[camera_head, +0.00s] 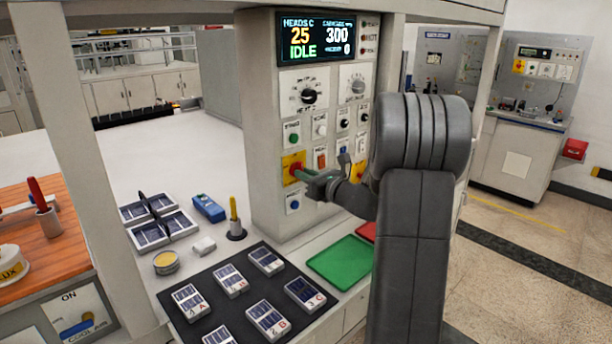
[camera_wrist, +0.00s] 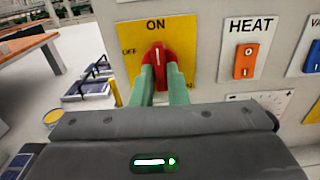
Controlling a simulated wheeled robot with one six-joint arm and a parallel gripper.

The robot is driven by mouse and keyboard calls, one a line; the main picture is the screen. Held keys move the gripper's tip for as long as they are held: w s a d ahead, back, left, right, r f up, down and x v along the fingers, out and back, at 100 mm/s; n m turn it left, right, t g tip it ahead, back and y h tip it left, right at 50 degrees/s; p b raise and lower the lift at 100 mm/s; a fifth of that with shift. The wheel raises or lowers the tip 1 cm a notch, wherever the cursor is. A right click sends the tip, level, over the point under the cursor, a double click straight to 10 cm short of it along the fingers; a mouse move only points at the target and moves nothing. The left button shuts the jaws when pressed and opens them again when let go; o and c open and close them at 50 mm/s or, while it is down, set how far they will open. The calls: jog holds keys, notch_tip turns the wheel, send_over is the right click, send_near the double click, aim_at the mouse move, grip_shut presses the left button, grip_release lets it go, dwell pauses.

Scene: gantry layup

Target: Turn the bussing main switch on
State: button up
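The main switch is a red rotary knob (camera_wrist: 157,54) on a yellow plate (camera_wrist: 190,32) marked ON at the top and OFF at the upper left. Its white mark stands nearly upright, toward ON. In the head view the red knob (camera_head: 296,168) is low on the grey control panel, partly hidden by my gripper. My gripper (camera_wrist: 162,72) has its green fingers on both sides of the knob and looks shut on it. My gripper (camera_head: 306,174) reaches the panel from the right. No bussing label can be read.
An orange HEAT rocker (camera_wrist: 244,60) sits right of the switch. The panel display (camera_head: 317,38) reads 25, 300 and IDLE. Another yellow plate (camera_head: 358,172) is partly behind my arm. Below are a black mat (camera_head: 238,301) with several cell strings and a green tray (camera_head: 341,261).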

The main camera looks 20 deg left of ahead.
jog(key=o, duration=0.4)
jog(key=shift+d, duration=0.1)
jog(key=b+v, duration=0.3)
jog(key=v, duration=1)
jog(key=shift+s+d+f, duration=0.1)
jog(key=shift+s+d, duration=0.15)
jog(key=shift+d, duration=0.05)
jog(key=p+x, duration=0.3)
jog(key=x, duration=1.1)
jog(key=shift+d, duration=0.15)
